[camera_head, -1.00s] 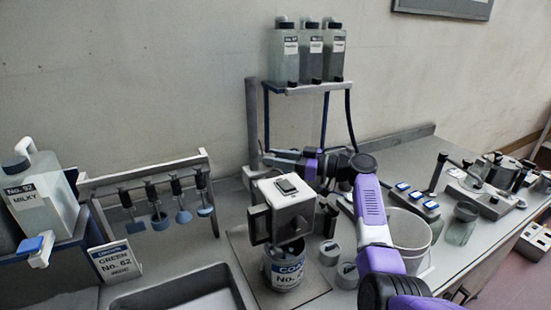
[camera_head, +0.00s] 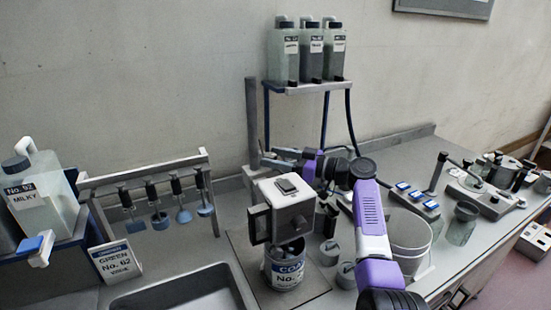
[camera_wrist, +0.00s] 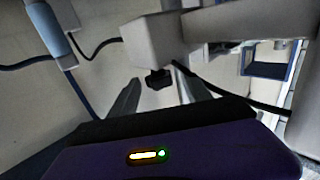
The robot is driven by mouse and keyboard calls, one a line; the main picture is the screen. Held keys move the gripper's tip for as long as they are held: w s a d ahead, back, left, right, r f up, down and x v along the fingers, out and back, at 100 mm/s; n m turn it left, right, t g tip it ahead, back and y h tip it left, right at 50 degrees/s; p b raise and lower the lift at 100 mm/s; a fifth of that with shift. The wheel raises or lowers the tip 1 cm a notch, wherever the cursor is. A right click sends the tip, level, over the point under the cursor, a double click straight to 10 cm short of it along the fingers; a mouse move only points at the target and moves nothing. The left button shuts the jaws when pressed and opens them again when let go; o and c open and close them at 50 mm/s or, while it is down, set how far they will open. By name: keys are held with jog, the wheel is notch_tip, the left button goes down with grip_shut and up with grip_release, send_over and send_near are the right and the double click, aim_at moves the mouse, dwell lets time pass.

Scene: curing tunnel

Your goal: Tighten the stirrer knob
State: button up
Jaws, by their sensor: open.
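The stirrer (camera_head: 290,205) is a pale box-shaped head with a dark top button, standing over a labelled can (camera_head: 286,272) in the head view. In the wrist view, the black stirrer knob (camera_wrist: 158,79) sticks out below a pale housing (camera_wrist: 155,40). My gripper (camera_wrist: 160,92) is open, with one finger on each side of the knob in the picture. I cannot tell whether the fingers touch it or how far it lies beyond them. In the head view, my gripper (camera_head: 274,160) is behind the stirrer head, and the knob is hidden there.
A bottle shelf (camera_head: 305,89) stands behind my gripper. A white bucket (camera_head: 410,235) and small jars (camera_head: 329,252) are right of the can. A rack of hanging stirrers (camera_head: 150,182) and a sink (camera_head: 185,300) are left. Cables show near my gripper in the wrist view.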

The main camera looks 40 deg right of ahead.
jog(key=b+v, duration=0.2)
jog(key=v, duration=0.5)
jog(key=shift+s+d, duration=0.2)
jog(key=shift+s, duration=0.15)
